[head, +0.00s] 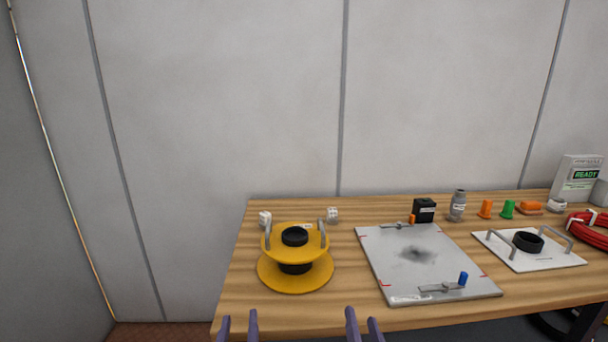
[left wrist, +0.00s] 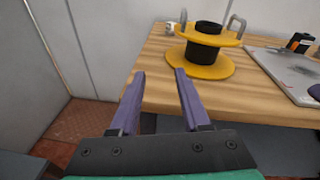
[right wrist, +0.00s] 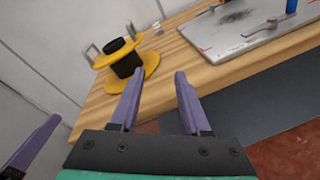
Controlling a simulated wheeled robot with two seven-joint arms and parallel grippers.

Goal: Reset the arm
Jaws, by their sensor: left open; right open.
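My left gripper (head: 239,324) shows at the bottom edge of the head view, in front of the table's near edge. Its two purple fingers are apart and empty, as the left wrist view (left wrist: 160,75) also shows. My right gripper (head: 364,326) is to its right at the same height. Its fingers are apart with nothing between them, as in the right wrist view (right wrist: 158,78). Both grippers are clear of the objects. A yellow spool with a black core and two grey handles (head: 295,275) stands on the wooden table (head: 345,285) beyond them.
A grey plate (head: 385,262) with clamps and a blue peg (head: 463,279) lies right of the spool. Further right are a white plate with handles (head: 497,247), a red cable coil (head: 590,230) and a READY box (head: 577,180). Small bottles and caps line the back.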

